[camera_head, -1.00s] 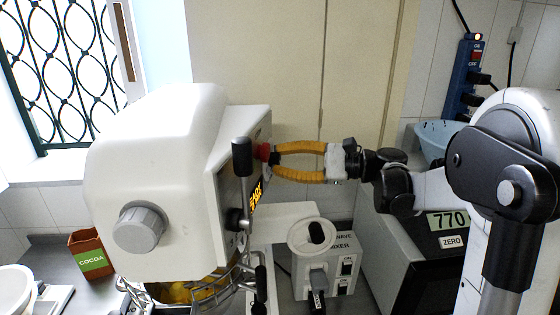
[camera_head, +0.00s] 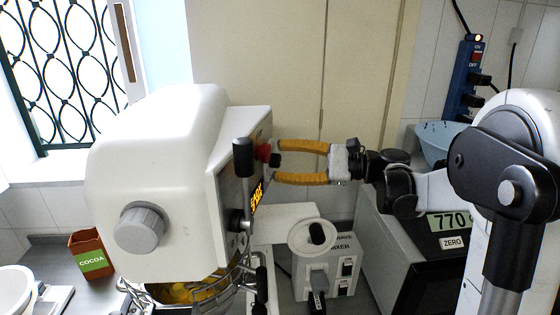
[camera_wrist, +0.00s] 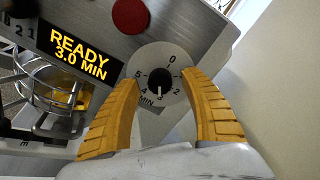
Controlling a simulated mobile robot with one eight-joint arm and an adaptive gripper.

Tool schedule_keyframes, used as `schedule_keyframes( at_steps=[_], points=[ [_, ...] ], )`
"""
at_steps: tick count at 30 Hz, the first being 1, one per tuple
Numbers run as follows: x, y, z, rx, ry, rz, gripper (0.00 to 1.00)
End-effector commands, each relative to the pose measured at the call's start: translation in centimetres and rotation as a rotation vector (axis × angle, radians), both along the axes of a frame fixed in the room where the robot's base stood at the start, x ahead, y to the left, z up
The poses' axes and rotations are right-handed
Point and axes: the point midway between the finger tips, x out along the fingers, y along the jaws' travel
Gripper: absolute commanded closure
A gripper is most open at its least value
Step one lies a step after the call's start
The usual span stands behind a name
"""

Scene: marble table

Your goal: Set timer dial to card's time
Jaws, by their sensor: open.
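The timer dial (camera_wrist: 160,84) is a small black knob on a pale round plate marked 0 to 5 MIN, on the mixer's grey panel. Its white pointer is at 3. The display (camera_wrist: 78,55) beside it reads "READY 3.0 MIN". My gripper (camera_wrist: 162,73) has its two yellow fingers open, one on each side of the knob, with visible gaps. In the head view, my gripper (camera_head: 279,162) is at the right of the white mixer (camera_head: 160,170), its fingertips close to the panel. I cannot make out a time card in either current view.
A red button (camera_wrist: 130,15) sits just above the dial plate. The mixer's dark lever (camera_head: 243,165) stands left of my fingertips. A wire-guarded bowl (camera_head: 195,288) is below the mixer head.

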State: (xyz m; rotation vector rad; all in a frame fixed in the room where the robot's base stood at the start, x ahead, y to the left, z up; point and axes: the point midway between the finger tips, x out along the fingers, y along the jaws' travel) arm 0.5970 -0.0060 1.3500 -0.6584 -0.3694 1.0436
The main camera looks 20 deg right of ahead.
Motion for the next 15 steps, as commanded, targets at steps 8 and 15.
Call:
schedule_keyframes(
  at_steps=[8,15],
  points=[
    [-2.6,-5.1,0.1,0.000,0.000,-0.006,0.47],
    [-4.6,-9.0,0.3,0.000,0.000,-0.004,0.47]
  ],
)
